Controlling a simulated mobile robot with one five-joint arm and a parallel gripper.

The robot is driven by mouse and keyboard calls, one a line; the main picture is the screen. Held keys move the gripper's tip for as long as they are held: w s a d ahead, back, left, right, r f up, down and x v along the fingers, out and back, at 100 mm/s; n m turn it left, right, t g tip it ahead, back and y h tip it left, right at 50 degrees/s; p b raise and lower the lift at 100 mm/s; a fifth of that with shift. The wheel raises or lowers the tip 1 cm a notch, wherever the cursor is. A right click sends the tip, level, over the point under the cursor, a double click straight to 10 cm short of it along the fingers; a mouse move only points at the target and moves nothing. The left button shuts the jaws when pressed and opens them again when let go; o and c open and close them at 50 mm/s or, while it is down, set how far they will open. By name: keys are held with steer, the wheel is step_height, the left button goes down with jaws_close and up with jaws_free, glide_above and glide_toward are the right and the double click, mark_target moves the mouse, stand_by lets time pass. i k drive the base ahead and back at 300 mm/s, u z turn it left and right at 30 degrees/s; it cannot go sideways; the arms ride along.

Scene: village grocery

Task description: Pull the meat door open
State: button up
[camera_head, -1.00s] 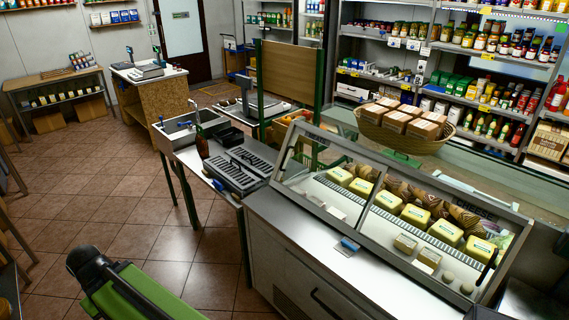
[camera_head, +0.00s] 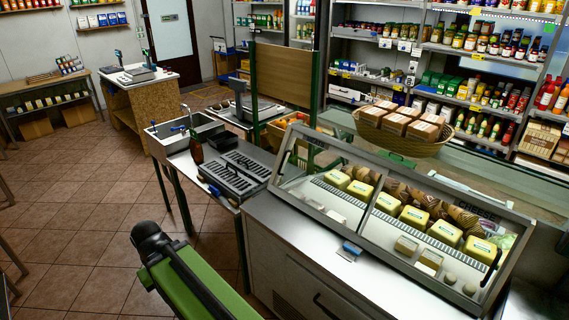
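I see no door marked as meat. The glass display case (camera_head: 333,190) on the counter at the right carries a CHEESE label (camera_head: 477,193) and holds yellow packs and other goods. A black handle (camera_head: 490,270) sits at the right end of its sloping glass. In the counter front (camera_head: 275,262) below, a dark bar handle (camera_head: 326,308) shows at the bottom edge, partly cut off. My green arm link (camera_head: 185,280) with its black end (camera_head: 150,238) rises at the bottom, left of the counter. My gripper is not visible, so I cannot see what it touches.
A metal work table with a sink (camera_head: 160,143), a brown bottle (camera_head: 196,148) and black trays (camera_head: 240,172) adjoins the counter. A wicker basket (camera_head: 405,146) of packages stands behind the case. Stocked shelves line the back. The tiled floor (camera_head: 80,225) at left is mostly clear.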

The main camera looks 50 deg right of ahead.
mark_target(376, 167)
steer(key=z, duration=0.05)
steer(key=i, duration=0.95)
steer(key=u, duration=0.05)
